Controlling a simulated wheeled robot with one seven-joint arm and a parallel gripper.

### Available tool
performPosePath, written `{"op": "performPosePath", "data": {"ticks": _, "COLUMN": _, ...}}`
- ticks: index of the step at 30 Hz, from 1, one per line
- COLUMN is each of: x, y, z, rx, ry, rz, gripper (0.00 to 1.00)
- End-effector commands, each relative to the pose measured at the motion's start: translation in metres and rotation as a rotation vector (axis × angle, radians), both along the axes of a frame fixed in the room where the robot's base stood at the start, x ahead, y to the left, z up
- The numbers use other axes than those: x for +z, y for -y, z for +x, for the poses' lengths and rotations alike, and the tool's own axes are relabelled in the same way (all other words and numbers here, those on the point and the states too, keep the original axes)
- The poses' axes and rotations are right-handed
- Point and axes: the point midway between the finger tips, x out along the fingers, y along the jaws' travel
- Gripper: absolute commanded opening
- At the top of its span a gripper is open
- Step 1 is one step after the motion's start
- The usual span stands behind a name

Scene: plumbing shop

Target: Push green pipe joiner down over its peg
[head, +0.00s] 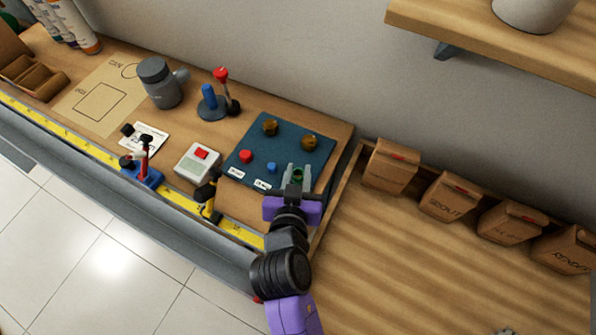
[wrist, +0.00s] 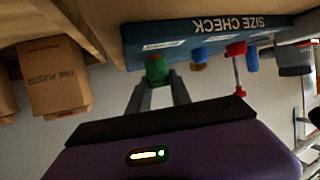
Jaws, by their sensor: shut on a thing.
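The green pipe joiner (head: 297,174) is between the fingertips of my gripper (head: 296,178), at the right part of the dark blue board (head: 263,153). In the wrist view the joiner (wrist: 157,70) sits between the two grey fingers of my gripper (wrist: 158,84), close against the board (wrist: 135,38), which is marked SIZE CHECK. My gripper is shut on the joiner. The joiner's peg is hidden, so I cannot tell how far the joiner is over it.
The board also bears a red piece (head: 246,156), a small blue piece (head: 271,168) and two brownish-gold pieces (head: 310,142). A push-button box (head: 198,161) and a yellow clamp (head: 207,196) stand left. Paper bags (head: 390,166) line the lower surface at right.

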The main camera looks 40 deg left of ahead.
Motion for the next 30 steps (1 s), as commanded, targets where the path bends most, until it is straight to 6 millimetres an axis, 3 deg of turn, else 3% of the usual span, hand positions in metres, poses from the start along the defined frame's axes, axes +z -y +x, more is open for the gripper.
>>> {"op": "performPosePath", "data": {"ticks": 6, "x": 0.0, "y": 0.0, "z": 0.0, "rx": 0.0, "ry": 0.0, "rz": 0.0, "gripper": 0.0}}
{"op": "performPosePath", "data": {"ticks": 7, "x": 0.0, "y": 0.0, "z": 0.0, "rx": 0.0, "ry": 0.0, "rz": 0.0, "gripper": 0.29}}
{"op": "performPosePath", "data": {"ticks": 10, "x": 0.0, "y": 0.0, "z": 0.0, "rx": 0.0, "ry": 0.0, "rz": 0.0, "gripper": 0.48}}
{"op": "performPosePath", "data": {"ticks": 11, "x": 0.0, "y": 0.0, "z": 0.0, "rx": 0.0, "ry": 0.0, "rz": 0.0, "gripper": 0.5}}
{"op": "performPosePath", "data": {"ticks": 22, "x": 0.001, "y": 0.003, "z": -0.004, "rx": 0.0, "ry": 0.0, "rz": 0.0, "gripper": 0.5}}
{"op": "performPosePath", "data": {"ticks": 30, "x": 0.015, "y": 0.023, "z": -0.035, "rx": 0.001, "ry": 0.001, "rz": 0.001, "gripper": 0.5}}
